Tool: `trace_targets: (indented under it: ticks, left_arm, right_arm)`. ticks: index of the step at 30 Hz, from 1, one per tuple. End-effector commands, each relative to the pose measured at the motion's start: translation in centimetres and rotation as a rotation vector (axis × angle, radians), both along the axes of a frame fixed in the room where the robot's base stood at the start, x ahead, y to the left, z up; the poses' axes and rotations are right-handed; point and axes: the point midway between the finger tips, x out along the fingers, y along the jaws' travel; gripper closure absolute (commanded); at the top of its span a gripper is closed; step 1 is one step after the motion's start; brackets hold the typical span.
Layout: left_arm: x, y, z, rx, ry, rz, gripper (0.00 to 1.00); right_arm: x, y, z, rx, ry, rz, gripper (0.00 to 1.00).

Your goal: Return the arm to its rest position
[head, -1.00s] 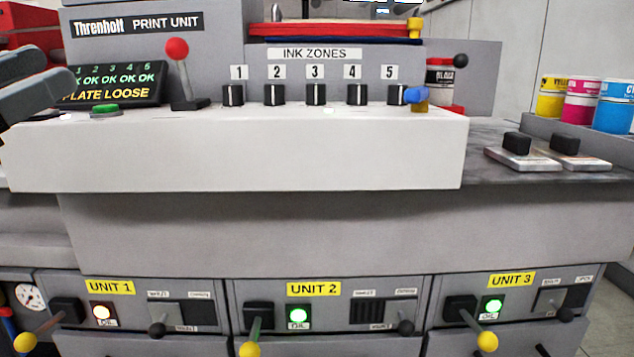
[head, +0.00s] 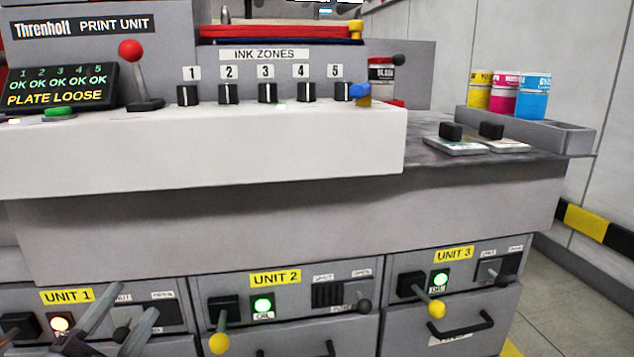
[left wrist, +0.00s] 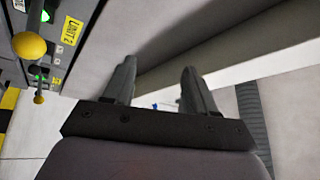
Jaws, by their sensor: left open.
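My left gripper (head: 136,299) is at the lower left of the head view, in front of the Unit 1 panel (head: 152,318). Its two grey fingers are apart with nothing between them. They partly hide the Unit 1 switch and labels. In the left wrist view the fingers (left wrist: 159,65) also stand apart and empty, with the grey machine body beyond them. My right gripper is in neither view.
Yellow-knobbed levers stick out at Unit 2 (head: 219,342) and Unit 3 (head: 436,308). The white ledge (head: 210,150) overhangs the units. A red-knobbed lever (head: 131,52) stands beside the display (head: 62,87), which reads PLATE LOOSE. Open floor (head: 555,300) lies at right.

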Motion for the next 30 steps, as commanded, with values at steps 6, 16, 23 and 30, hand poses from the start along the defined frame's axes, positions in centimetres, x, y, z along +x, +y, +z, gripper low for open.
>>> trace_targets:
  ticks: [6, 16, 23, 30]
  left_arm:
    - [-4.3, -5.2, -15.6, -0.557, 0.589, -0.005, 0.44]
    - [-11.9, -11.5, -20.5, -0.912, 1.049, 0.021, 0.44]
    - [-12.4, -10.2, -16.9, -0.912, 1.057, 0.063, 0.44]
    - [-13.2, -8.8, -13.2, -0.912, 1.067, 0.107, 0.44]
  right_arm:
    - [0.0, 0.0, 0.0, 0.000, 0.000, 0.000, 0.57]
    - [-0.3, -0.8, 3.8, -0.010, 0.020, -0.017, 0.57]
    - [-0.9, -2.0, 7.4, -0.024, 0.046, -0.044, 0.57]
    - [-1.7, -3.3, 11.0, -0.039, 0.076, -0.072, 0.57]
